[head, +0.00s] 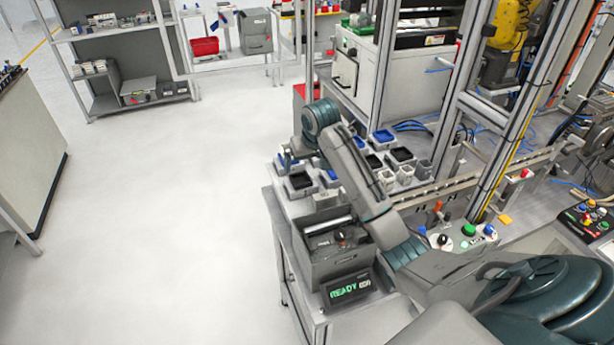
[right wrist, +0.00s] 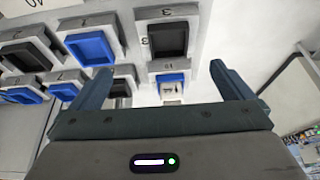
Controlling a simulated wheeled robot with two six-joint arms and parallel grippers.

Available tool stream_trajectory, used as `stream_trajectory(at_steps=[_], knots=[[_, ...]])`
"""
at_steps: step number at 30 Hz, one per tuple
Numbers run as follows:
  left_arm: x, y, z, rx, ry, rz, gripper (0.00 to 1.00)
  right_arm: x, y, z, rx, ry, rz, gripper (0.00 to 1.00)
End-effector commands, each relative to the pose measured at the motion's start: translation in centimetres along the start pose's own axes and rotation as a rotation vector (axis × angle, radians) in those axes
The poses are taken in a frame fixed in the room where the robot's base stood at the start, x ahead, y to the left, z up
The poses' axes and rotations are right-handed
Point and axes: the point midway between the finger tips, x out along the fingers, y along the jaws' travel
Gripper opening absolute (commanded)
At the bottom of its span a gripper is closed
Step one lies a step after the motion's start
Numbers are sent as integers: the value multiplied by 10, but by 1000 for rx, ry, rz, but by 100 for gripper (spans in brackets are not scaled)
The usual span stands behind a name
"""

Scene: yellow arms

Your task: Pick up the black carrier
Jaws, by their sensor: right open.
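Several black carriers sit in light grey numbered holders on the bench, mixed with blue ones. In the head view, one black carrier (head: 401,154) is right of my right forearm and another (head: 300,181) is at the bench's left edge. My right gripper (head: 288,158) is small and partly hidden by my arm there, above the left edge. In the right wrist view, the right gripper (right wrist: 160,70) is open and empty. A black carrier (right wrist: 167,40) lies beyond its fingertips, apart from them. Which black carrier is meant cannot be told. My left gripper is not in view.
Blue carriers (right wrist: 90,48) sit beside the black ones. A dark grey bin (head: 335,265) and a READY display (head: 350,289) stand at the bench's near end. Machine frames and posts rise at the right. The floor (head: 170,200) at the left is clear.

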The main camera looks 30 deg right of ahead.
Motion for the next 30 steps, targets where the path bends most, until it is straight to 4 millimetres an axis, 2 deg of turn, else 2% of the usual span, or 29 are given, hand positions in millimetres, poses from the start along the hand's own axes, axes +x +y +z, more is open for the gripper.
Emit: stream_trajectory(at_steps=[1,6,11,14,18,21,25,30], knots=[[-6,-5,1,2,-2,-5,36,6,-1,0,1,-5,-1,100],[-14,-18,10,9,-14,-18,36,31,-1,0,0,-2,-1,100],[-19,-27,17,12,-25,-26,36,40,-1,0,0,-1,-1,100],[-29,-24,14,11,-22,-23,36,49,-2,0,1,-4,0,100],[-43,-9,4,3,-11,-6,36,68,-5,1,0,-4,-1,100],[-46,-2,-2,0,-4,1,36,82,-4,0,0,-2,0,100],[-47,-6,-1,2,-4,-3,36,90,-4,1,-1,0,0,100],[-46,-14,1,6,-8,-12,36,91,-4,1,-1,1,0,100]])
